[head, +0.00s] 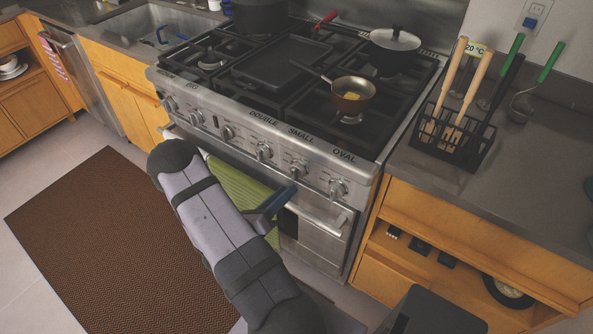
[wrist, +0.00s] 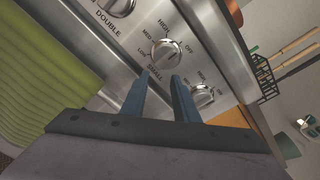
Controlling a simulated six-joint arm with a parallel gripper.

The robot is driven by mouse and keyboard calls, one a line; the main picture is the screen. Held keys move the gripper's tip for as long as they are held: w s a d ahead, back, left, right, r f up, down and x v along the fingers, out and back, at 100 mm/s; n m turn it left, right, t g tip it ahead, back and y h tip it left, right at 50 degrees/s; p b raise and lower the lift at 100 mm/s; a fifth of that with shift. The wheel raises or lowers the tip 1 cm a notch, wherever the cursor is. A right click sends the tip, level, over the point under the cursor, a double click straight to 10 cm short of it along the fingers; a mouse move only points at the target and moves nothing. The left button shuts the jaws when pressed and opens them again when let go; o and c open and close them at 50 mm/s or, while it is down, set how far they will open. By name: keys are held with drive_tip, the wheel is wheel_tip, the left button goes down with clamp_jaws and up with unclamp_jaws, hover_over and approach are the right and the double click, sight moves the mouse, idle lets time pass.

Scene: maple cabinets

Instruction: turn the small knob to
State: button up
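The small knob (wrist: 165,53) is a round silver knob on the steel stove front, with SMALL, LOW, MED, HIGH and OFF printed around it in the wrist view. In the head view the small knob (head: 298,168) sits between the double and oval knobs. My gripper (wrist: 162,78) has two blue fingers spread apart with nothing between them. Their tips lie just below the small knob in the wrist view; whether they touch it I cannot tell. In the head view my gripper (head: 272,207) is in front of the oven door, below the knobs. The knob's exact setting is unclear.
The oval knob (wrist: 203,95) is close beside my right finger; the double knob (wrist: 118,5) is at the upper left. A green towel (head: 240,185) hangs on the oven handle (head: 325,222). A copper pan (head: 352,95) with yellow food stands on a burner.

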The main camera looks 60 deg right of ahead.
drive_tip(key=shift+w+r+n+t+h, duration=0.3)
drive_tip(key=shift+w+r+n, duration=0.15)
drive_tip(key=shift+r+n, duration=0.55)
drive_tip(key=shift+n, duration=0.1)
drive_tip(key=shift+f, duration=0.1)
